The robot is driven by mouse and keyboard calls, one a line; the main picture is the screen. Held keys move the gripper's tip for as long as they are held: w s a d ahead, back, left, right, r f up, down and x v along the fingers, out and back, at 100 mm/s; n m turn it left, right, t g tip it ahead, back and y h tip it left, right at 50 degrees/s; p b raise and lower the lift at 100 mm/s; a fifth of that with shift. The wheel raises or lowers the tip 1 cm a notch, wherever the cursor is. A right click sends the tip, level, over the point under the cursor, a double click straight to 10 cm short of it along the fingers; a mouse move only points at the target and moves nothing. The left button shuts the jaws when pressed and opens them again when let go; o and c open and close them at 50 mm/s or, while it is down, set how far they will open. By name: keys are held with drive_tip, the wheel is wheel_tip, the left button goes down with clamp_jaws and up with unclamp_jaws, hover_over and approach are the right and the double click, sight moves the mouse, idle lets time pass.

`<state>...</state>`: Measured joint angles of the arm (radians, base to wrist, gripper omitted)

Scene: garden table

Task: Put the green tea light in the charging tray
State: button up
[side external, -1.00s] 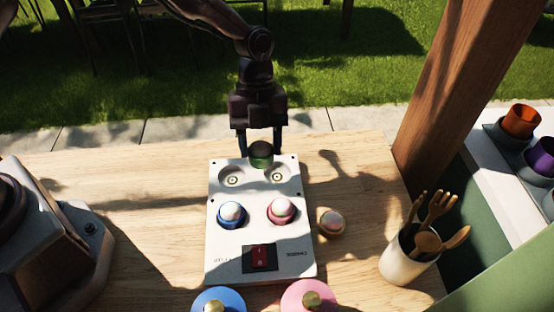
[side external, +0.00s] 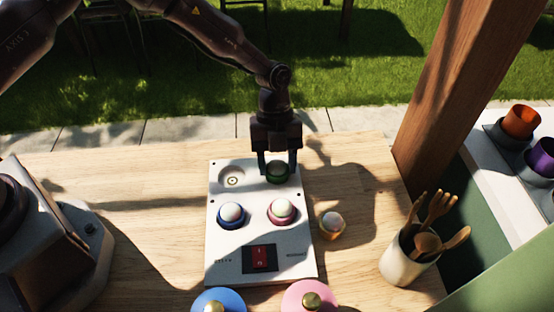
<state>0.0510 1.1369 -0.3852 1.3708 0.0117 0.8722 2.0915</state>
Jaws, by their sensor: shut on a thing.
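The white charging tray (side external: 230,257) lies on the wooden table with round wells and a red switch. The green tea light (side external: 277,172) is between the fingers of my gripper (side external: 278,170), which is shut on it, at the tray's back right well. I cannot tell whether it touches the well's bottom. The back left well (side external: 232,180) is empty. A blue tea light (side external: 231,215) and a pink tea light (side external: 281,211) sit in the two front wells. An amber tea light (side external: 331,225) stands on the table right of the tray.
A cream cup (side external: 400,266) with wooden utensils stands at the right, near a wooden post (side external: 455,85). A blue round thing (side external: 218,301) and a pink one (side external: 309,297) are at the front edge. Orange (side external: 521,121) and purple (side external: 541,157) cups stand far right.

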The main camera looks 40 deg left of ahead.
drive_tip(key=shift+f, duration=0.6)
drive_tip(key=o, duration=0.8)
drive_tip(key=shift+o, duration=0.6)
drive_tip(key=v, duration=1.3)
drive_tip(key=shift+r, duration=0.3)
drive_tip(key=s+a+r+n+t+y, duration=0.1)
drive_tip(key=s+a+r+n+t, duration=0.1)
drive_tip(key=s+a+r+n, duration=0.45)
drive_tip(key=s+a+r+n+t+y, duration=0.2)
drive_tip(key=s+r+n+t, duration=0.15)
drive_tip(key=r+n, duration=0.6)
drive_tip(key=s+a+r+n+t, duration=0.1)
drive_tip(key=s+a+r+n, duration=0.1)
drive_tip(key=s+n, duration=0.3)
drive_tip(key=s+a+r+n+t, duration=0.2)
drive_tip(key=s+a+n, duration=0.3)
drive_tip(key=s, duration=0.6)
drive_tip(key=shift+r+n, duration=0.35)
drive_tip(key=shift+n, duration=0.15)
